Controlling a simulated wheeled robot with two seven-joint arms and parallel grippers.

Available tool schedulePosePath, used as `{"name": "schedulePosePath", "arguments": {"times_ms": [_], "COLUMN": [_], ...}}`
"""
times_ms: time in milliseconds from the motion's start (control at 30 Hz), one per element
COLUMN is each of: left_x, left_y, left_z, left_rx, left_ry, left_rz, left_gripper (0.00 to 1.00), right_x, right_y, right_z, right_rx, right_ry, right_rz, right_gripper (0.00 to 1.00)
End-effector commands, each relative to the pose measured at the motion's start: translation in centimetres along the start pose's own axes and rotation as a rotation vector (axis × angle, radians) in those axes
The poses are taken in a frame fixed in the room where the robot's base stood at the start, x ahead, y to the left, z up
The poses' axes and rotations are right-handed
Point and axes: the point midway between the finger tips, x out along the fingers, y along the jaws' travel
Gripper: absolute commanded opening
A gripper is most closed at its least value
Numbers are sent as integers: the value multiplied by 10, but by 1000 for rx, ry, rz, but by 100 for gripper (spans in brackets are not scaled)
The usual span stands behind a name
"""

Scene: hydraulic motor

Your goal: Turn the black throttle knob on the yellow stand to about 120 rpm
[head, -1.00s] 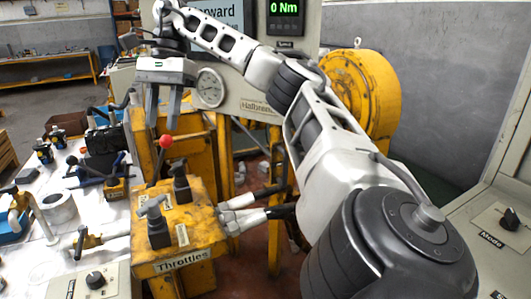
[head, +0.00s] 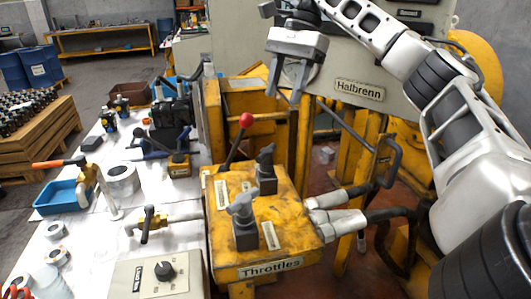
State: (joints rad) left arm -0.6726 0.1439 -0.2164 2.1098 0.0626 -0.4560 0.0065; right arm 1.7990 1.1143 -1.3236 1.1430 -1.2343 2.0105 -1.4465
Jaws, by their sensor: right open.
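The yellow stand (head: 290,208) has a "Throttles" label on its front edge. Two upright throttle knobs stand on its top: a dark one (head: 266,165) at the back and one with a greyer handle on a black base (head: 243,215) nearer the front. I cannot read the small plates beside them, nor any rpm. My right gripper (head: 285,95) hangs open and empty, fingers down, above and behind the stand, apart from both knobs. My left gripper is not in view.
A red-balled lever (head: 246,120) rises at the stand's back left. Hoses with metal fittings (head: 335,220) leave its right side. A white table (head: 85,235) with tools lies left. A grey box with a black dial (head: 165,271) sits in front. The Halbrenn panel (head: 359,90) stands behind.

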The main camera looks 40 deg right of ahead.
Motion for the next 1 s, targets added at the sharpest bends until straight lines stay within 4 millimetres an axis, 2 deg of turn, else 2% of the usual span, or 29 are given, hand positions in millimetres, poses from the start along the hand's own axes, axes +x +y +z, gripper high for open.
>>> {"name": "schedulePosePath", "arguments": {"times_ms": [33,100,300,467,700,1000], "left_x": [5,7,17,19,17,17], "left_y": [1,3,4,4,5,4], "left_z": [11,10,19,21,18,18], "left_rx": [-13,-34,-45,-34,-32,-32], "left_ry": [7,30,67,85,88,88], "left_rz": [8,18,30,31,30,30], "left_gripper": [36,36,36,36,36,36], "right_x": [22,38,80,105,122,124], "right_y": [0,0,0,0,0,0], "right_z": [-4,-4,-4,-2,0,0], "right_rx": [-1,-2,-1,-1,1,1], "right_ry": [1,0,1,2,2,0], "right_rz": [5,5,4,4,2,1], "right_gripper": [46,46,46,46,46,46]}}
